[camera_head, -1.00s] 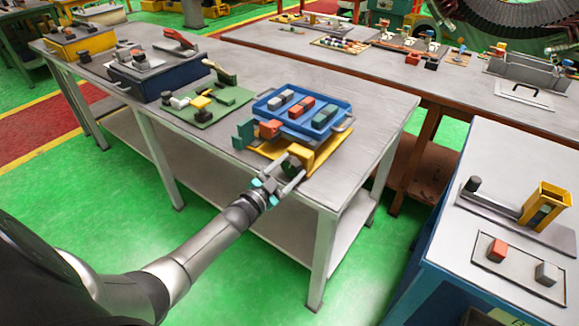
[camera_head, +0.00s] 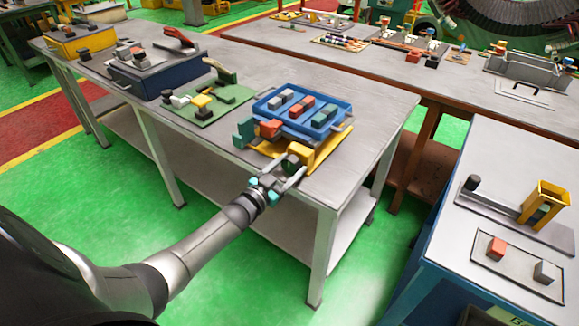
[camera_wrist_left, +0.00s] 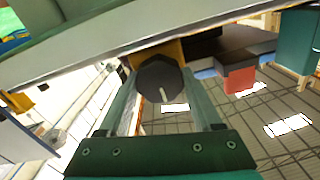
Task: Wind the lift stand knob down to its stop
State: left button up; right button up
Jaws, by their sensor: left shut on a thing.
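The lift stand has a yellow base (camera_head: 322,157) at the front edge of the long grey table, with a blue tray (camera_head: 262,107) on top. Its dark knob (camera_head: 290,161) faces the front. In the left wrist view the knob (camera_wrist_left: 160,82) is dark and many-sided with a pale mark pointing down. My left gripper (camera_head: 287,166) reaches it from the front, and its two fingers are shut on the knob's sides. The fingers also show in the left wrist view (camera_wrist_left: 163,88). They and the knob partly hide the stand's front. My right gripper is not in view.
Several blocks lie in the tray. A red block (camera_head: 270,128) and a teal block (camera_head: 244,130) are at the stand's left. A green board with parts (camera_head: 222,112) lies further left. A blue-sided bench (camera_head: 485,235) stands at the right.

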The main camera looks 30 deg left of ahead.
pick_arm(q)
jog(key=o, duration=1.4)
jog(key=shift+s, duration=0.1)
jog(key=s+p, duration=0.1)
jog(key=s, duration=0.4)
jog(key=s+p, duration=0.1)
jog(key=s, duration=0.4)
jog(key=s+a, duration=0.1)
jog(key=s, duration=0.4)
jog(key=shift+a+p, duration=0.1)
jog(key=shift+p, duration=0.3)
jog(key=shift+f, duration=0.1)
jog(key=s+d+f+n+g+y+b, duration=0.15)
jog(key=s+f+g, duration=0.35)
jog(key=f, duration=0.8)
jog(key=s+d+f+g+b, duration=0.1)
jog(key=s+d+f+g, duration=0.25)
jog(key=s+f, duration=0.7)
jog(key=s+d+f+g, duration=0.2)
jog(key=s+d+f, duration=0.1)
jog(key=s+f, duration=0.2)
jog(key=s+d+f+g+b, duration=0.1)
jog(key=s+d+f+g, duration=0.2)
jog(key=s+f, duration=0.2)
jog(key=s+d+f+g+b, duration=0.1)
jog(key=s+d+f+g, duration=0.2)
jog(key=s+f, duration=0.2)
jog(key=shift+s+d+m+g, duration=0.15)
jog(key=shift+s+m+g, duration=0.15)
jog(key=shift+s, duration=1.6)
